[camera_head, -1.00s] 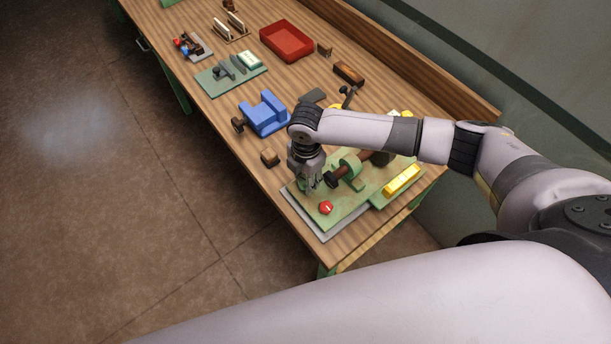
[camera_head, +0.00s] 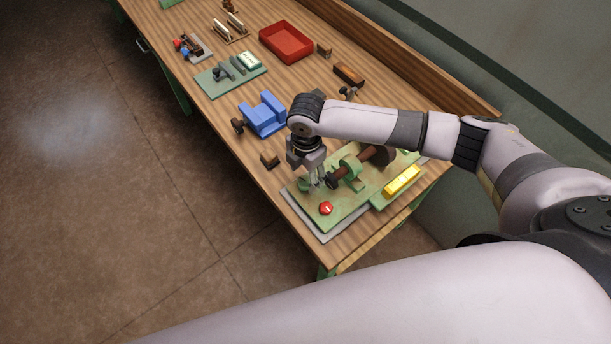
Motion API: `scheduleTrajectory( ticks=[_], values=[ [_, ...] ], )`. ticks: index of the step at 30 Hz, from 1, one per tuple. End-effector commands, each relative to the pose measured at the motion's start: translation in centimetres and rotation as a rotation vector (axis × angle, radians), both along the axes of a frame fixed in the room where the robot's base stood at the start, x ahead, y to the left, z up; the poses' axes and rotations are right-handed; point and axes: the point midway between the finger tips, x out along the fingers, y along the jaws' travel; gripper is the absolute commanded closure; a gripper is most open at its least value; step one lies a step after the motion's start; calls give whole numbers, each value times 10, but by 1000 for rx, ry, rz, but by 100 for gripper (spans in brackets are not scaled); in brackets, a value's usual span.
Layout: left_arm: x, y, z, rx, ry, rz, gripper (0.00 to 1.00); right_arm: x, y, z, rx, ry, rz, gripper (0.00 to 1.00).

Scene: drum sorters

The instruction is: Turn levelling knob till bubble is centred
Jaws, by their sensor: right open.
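A green machine base plate (camera_head: 345,212) lies on a grey slab at the near end of the bench. A red knob (camera_head: 325,208) with a pale mark sits near its front left corner. A yellow block-shaped level (camera_head: 402,181) sits at its right side; the bubble is too small to make out. My right gripper (camera_head: 318,184) points down over the plate's left part, just behind the red knob and apart from it. It is open, and nothing shows between its fingers. My left gripper is not in view.
A green bracket with a brown shaft (camera_head: 348,171) stands close right of my gripper. A blue vise (camera_head: 263,114), a small brown block (camera_head: 269,160) and a red tray (camera_head: 286,41) lie farther along the wooden bench (camera_head: 225,120).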

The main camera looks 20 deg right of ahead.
Motion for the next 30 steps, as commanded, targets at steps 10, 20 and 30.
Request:
scheduleTrajectory(
  ticks=[10, 20, 30],
  values=[
    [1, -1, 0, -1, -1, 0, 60, 1, -1, 72, -1, -4, 1, 43],
    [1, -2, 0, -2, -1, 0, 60, 1, -1, 94, -1, 0, -1, 43],
    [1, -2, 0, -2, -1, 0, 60, 1, -2, 93, -1, 0, -1, 43]
  ],
)
